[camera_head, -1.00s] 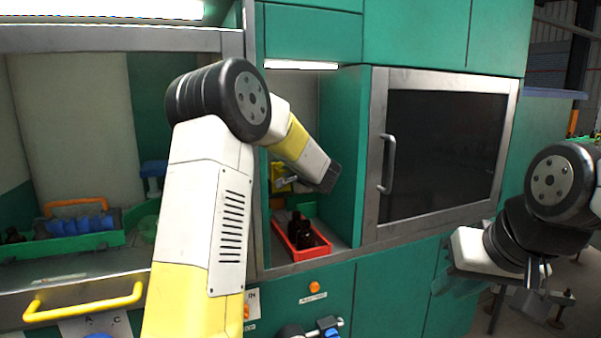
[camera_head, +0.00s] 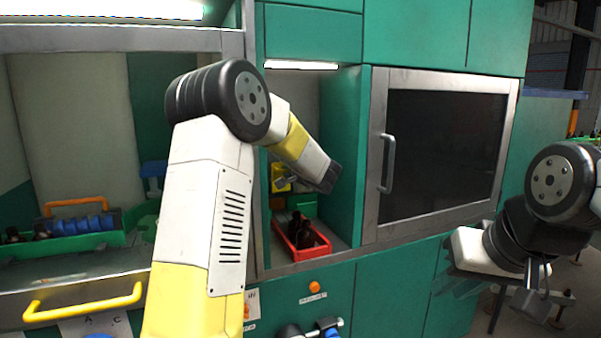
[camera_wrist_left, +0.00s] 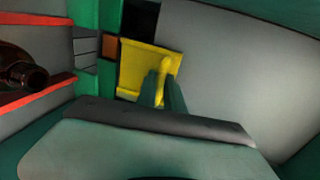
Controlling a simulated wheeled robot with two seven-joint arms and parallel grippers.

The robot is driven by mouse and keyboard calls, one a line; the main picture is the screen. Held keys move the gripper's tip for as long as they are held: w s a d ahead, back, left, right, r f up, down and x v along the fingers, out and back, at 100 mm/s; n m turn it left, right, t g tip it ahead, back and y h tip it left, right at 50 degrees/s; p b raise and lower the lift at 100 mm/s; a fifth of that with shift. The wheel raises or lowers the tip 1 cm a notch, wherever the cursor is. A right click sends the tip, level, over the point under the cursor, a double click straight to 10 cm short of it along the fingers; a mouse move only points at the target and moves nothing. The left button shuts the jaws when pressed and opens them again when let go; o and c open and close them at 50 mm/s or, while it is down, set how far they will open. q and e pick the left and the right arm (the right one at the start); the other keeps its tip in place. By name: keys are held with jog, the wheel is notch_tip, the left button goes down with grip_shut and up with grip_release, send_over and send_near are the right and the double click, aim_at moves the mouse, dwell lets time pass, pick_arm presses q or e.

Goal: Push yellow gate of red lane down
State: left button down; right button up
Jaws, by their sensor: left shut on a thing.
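The yellow gate (camera_wrist_left: 135,68) is a flat yellow panel with a raised handle (camera_wrist_left: 165,66) in the left wrist view. The fingers of my left gripper (camera_wrist_left: 162,92) are shut on this handle. In the head view, the gate (camera_head: 279,172) shows partly behind my left gripper (camera_head: 286,183), inside the open bay. Below it, a red tray (camera_head: 318,252) holds dark amber bottles (camera_head: 298,230). Red edges (camera_wrist_left: 40,95) and one lying bottle (camera_wrist_left: 22,75) show at the left of the wrist view. My right gripper (camera_head: 535,300) hangs at the lower right, away from the bay; its finger opening is unclear.
A green bay wall (camera_head: 345,150) stands close to the right of my left gripper. A dark-windowed door (camera_head: 440,150) with a metal handle (camera_head: 387,163) is further right. A green tray (camera_head: 70,243) with blue and orange parts stands in the left bay.

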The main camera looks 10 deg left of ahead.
pick_arm(q)
notch_tip(320, 180, down, 4)
jog(key=shift+f, duration=0.15)
jog(key=c, duration=1.5)
grip_release()
jog(key=shift+o, duration=0.2)
jog(key=v, duration=0.8)
jog(key=shift+w, duration=0.1)
